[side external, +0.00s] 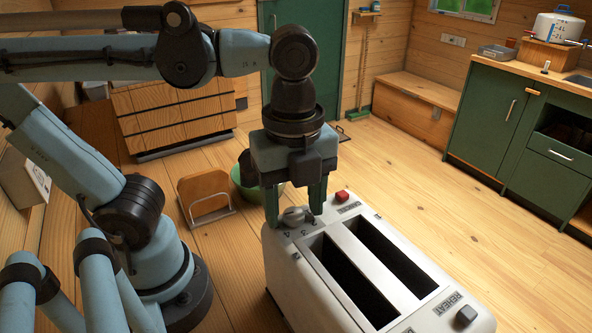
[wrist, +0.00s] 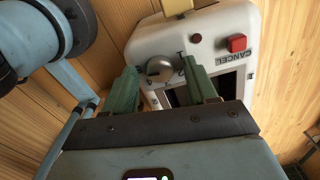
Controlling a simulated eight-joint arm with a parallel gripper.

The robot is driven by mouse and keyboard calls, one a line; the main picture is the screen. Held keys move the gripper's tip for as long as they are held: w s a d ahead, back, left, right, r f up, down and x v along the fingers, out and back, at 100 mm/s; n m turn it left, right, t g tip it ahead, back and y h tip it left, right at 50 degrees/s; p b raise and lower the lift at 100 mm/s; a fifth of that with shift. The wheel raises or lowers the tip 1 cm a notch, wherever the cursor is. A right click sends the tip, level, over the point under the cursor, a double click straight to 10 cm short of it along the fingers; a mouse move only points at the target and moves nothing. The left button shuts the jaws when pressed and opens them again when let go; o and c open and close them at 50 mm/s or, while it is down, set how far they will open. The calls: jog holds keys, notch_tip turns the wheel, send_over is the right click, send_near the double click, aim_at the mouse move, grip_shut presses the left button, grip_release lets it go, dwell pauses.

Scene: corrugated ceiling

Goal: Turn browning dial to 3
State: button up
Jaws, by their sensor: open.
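A white toaster (side external: 320,287) with two long dark slots stands on the wooden table. Its round grey browning dial (side external: 293,215) is on the top face at the far end, and also shows in the wrist view (wrist: 159,68) with marks around it. Which mark the dial points to is too small to tell. My gripper (side external: 296,213) points down over that end with its green fingers apart, one on each side of the dial. In the wrist view the open fingers (wrist: 165,87) reach toward the dial. I cannot tell whether either finger touches it.
A red CANCEL button (side external: 342,196) sits beside the dial, and it shows in the wrist view (wrist: 236,43). A dark button (side external: 466,315) marked REHEAT is at the near end. A wooden board in a rack (side external: 204,196) and a green bowl (side external: 243,184) stand behind the toaster.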

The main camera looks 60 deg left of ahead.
jog(key=c, duration=1.1)
jog(key=shift+o, duration=0.2)
jog(key=shift+n, duration=0.4)
jog(key=n, duration=1.9)
